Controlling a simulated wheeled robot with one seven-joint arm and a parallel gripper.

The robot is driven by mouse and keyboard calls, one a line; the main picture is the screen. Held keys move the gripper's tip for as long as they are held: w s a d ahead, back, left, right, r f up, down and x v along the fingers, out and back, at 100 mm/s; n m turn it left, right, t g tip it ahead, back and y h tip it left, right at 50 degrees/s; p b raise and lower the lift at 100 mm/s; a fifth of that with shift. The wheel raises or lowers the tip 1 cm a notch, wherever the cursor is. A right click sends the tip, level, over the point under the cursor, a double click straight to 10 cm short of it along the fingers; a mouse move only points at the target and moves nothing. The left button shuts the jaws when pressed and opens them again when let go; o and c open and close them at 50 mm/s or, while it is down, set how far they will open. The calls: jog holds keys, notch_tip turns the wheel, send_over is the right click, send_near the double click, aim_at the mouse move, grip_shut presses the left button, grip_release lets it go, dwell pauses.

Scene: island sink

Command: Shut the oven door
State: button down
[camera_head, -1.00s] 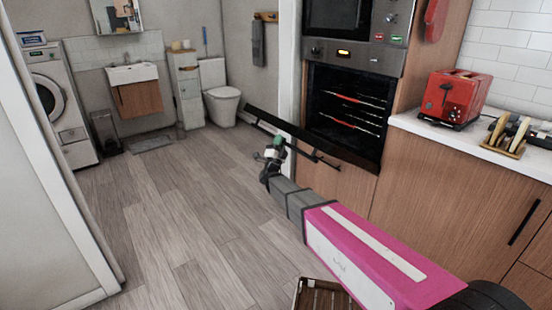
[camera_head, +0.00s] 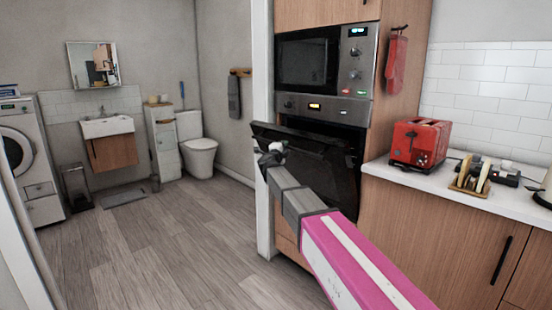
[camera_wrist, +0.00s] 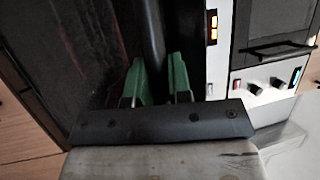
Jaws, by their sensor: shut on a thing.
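The oven (camera_head: 325,106) sits below the microwave in the tall wooden cabinet. Its black door (camera_head: 318,158) is partly open, tilted with its top edge out from the oven front. My gripper (camera_head: 271,152) is at the left end of the door's top edge. In the wrist view, the green fingers of my gripper (camera_wrist: 160,72) are on either side of the dark oven door handle (camera_wrist: 151,30), closed on it. The dark door (camera_wrist: 85,45) fills the left of that view. The oven's inside is mostly hidden behind the door.
A red toaster (camera_head: 418,143) and a wooden rack (camera_head: 470,176) stand on the white counter (camera_head: 405,177) at right. A red mitt (camera_head: 396,62) hangs on the cabinet side. The wooden floor (camera_head: 170,245) to the left is clear, leading to a toilet and washing machine.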

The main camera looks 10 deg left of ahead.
jog(key=w+d+r, duration=0.3)
jog(key=w+d, duration=0.2)
jog(key=w, duration=0.1)
jog(key=w+d+r, duration=0.2)
jog(key=w+d, duration=0.3)
jog(key=w, duration=0.2)
jog(key=shift+d+r+g, duration=0.4)
jog(key=shift+d, duration=0.1)
jog(key=c, duration=1.1)
grip_release()
jog(key=shift+w+d, duration=0.1)
jog(key=shift+o, duration=0.2)
jog(key=v, duration=1.1)
jog(key=shift+w, duration=0.1)
jog(key=shift+f, duration=0.1)
